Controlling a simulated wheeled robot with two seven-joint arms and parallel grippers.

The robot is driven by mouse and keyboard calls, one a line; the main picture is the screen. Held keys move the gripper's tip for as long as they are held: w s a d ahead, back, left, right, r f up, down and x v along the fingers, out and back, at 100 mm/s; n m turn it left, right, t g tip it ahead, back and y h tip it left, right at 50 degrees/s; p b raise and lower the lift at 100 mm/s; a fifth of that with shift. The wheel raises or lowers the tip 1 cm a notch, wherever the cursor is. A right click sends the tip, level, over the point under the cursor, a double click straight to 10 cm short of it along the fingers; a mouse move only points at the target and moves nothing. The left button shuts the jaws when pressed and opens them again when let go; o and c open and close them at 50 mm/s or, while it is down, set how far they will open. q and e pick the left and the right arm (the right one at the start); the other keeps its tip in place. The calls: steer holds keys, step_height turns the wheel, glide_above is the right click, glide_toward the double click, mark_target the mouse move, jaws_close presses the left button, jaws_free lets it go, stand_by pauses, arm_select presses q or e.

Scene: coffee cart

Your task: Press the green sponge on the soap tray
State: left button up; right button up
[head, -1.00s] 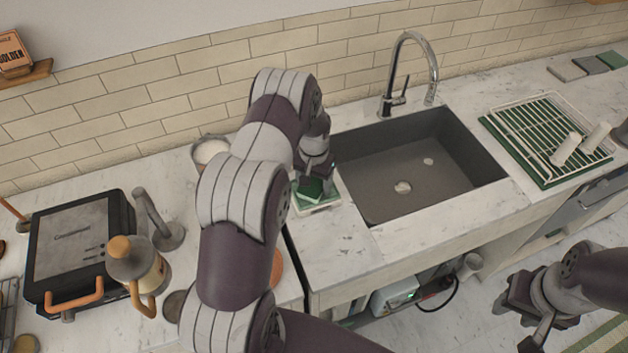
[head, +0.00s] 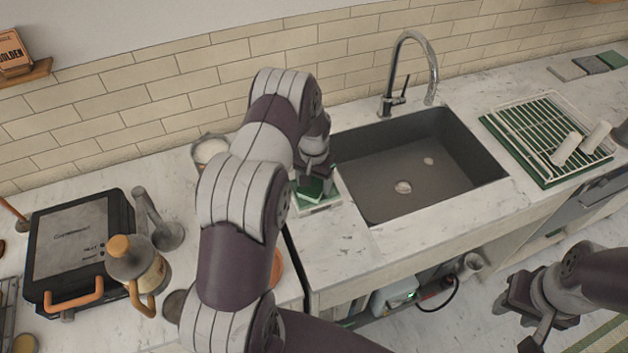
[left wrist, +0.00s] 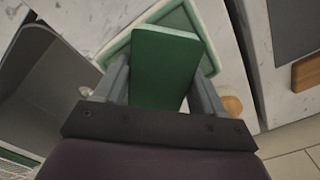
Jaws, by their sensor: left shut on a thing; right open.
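The green sponge (head: 309,188) is between the fingers of my left gripper (head: 314,184), which is shut on it. In the left wrist view the sponge (left wrist: 165,65) shows as a flat green block between both fingers. The soap tray (head: 331,199) is a pale shallow tray with a green inside, on the counter left of the sink. Its rim (left wrist: 118,45) shows around the sponge in the left wrist view. The sponge is over the tray; I cannot tell whether they touch. My right gripper (head: 522,318) is open and empty, low at the right, off the counter.
The grey sink (head: 420,165) with a tall faucet (head: 408,70) is right of the tray. A white-filled container (head: 210,150) stands behind my left arm. A dish rack (head: 545,135) is at the far right. A press grill (head: 78,245) and a glass jug (head: 138,270) are at the left.

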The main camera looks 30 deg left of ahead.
mark_target(314, 181)
arm_select(q)
steer(key=shift+s+f, duration=0.1)
step_height(314, 181, up, 7)
steer(key=p, duration=0.5)
stand_by(0.3)
